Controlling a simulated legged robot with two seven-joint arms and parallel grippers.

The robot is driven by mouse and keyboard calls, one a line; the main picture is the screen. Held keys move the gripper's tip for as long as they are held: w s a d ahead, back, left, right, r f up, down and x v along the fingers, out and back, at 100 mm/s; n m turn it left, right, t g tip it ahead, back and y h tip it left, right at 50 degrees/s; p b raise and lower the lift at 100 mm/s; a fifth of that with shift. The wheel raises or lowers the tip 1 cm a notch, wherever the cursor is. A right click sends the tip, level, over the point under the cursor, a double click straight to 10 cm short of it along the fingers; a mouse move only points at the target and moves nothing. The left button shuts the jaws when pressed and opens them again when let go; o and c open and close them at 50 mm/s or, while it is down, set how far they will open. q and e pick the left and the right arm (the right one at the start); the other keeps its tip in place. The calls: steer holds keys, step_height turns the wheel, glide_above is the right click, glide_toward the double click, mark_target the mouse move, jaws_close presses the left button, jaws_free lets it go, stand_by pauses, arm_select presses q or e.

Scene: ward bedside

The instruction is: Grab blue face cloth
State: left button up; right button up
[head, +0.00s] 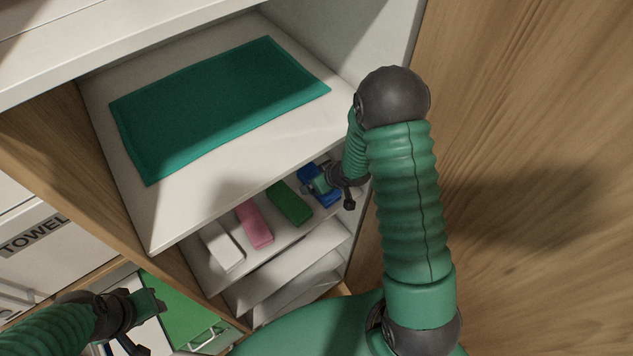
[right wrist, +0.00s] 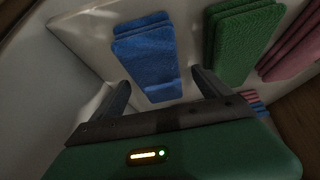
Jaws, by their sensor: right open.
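The blue face cloth (right wrist: 147,55) lies folded on the shelf in the right wrist view. Its near end shows between the two fingers of my right gripper (right wrist: 160,80), which is open and empty. Whether the fingers touch it, I cannot tell. In the head view the blue cloth (head: 328,199) is at the right end of the cloth row, partly hidden by my right gripper (head: 318,184). My left gripper (head: 147,322) is low at the left, its fingers apart with nothing between them.
Green (head: 289,204), pink (head: 254,225) and white (head: 222,246) cloths lie left of the blue one. A shelf board with a large teal towel (head: 215,105) is above them. A wooden panel (head: 540,90) stands at right. A green tray (head: 185,310) is below left.

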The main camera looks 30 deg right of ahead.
steer(key=shift+w+f, duration=0.15)
steer(key=shift+f, duration=0.3)
steer(key=shift+d+f, duration=0.1)
steer(key=shift+f, duration=0.25)
steer(key=shift+w+f, duration=0.1)
steer(key=shift+w, duration=0.1)
steer(key=c, duration=0.6)
steer(key=shift+s, duration=0.1)
steer(key=c, duration=0.9)
steer(key=shift+o, duration=0.2)
